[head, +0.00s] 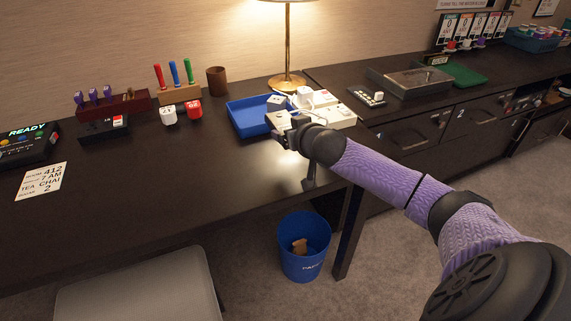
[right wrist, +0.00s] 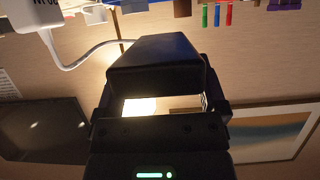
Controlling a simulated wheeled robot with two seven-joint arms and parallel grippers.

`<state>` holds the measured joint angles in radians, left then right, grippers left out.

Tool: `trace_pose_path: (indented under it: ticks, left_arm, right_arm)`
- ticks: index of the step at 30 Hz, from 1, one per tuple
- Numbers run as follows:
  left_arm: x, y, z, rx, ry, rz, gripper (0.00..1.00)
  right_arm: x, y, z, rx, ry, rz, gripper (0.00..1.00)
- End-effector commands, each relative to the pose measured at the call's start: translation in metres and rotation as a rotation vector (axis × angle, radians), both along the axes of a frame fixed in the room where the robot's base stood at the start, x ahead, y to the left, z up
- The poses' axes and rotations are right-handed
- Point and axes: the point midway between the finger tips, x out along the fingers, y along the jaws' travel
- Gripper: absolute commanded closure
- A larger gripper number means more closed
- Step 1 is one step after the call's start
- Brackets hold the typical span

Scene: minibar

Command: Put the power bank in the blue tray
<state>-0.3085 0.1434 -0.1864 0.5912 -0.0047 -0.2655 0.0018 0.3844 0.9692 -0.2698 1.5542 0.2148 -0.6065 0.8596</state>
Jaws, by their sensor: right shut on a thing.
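The blue tray (head: 243,124) lies on the dark desk in the middle of the head view, with a grey-white cube (head: 277,102) at its right end. My right gripper (head: 283,137) is at the tray's front right corner, beside a pale boxy thing (head: 278,120). In the right wrist view it is shut on a dark, boxy thing (right wrist: 155,62), seemingly the power bank, spanning between the two fingers. In the head view, the wrist partly hides what is held, and I cannot tell whether it touches the tray. My left gripper is not in view.
White devices (head: 325,108) stand right of the tray near a brass lamp (head: 288,50). In the right wrist view a white cable (right wrist: 75,65) runs behind the held thing. Red and white cubes (head: 193,111) lie left. A blue bin (head: 305,262) stands below; the front of the desk is clear.

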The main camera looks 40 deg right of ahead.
Motion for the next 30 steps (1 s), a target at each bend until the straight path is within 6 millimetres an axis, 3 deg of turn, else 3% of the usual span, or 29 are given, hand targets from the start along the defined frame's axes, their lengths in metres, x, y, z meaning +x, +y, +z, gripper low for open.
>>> trace_pose_path:
  ticks: [4, 9, 15, 21, 22, 23, 30]
  left_arm:
    - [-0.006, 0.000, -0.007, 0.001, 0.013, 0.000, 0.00]
    - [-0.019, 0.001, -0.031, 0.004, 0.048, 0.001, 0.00]
    - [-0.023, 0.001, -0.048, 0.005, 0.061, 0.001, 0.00]
    - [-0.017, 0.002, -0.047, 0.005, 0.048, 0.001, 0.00]
    - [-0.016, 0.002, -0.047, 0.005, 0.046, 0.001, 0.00]
    - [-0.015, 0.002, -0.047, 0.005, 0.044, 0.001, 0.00]
    - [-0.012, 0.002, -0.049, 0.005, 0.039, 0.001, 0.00]
  right_arm:
    - [0.000, 0.000, -0.014, 0.001, 0.002, 0.001, 0.91]
    - [0.000, 0.001, -0.057, 0.001, 0.006, 0.001, 0.91]
    - [0.000, 0.001, -0.094, 0.004, 0.005, 0.000, 0.91]
    - [0.000, 0.001, -0.096, 0.001, 0.000, 0.003, 0.91]
    - [0.000, 0.001, -0.097, 0.001, 0.002, 0.002, 0.07]
    - [0.000, 0.001, -0.097, 0.001, 0.002, 0.002, 0.01]
    - [0.000, 0.001, -0.097, 0.001, 0.002, 0.002, 0.00]
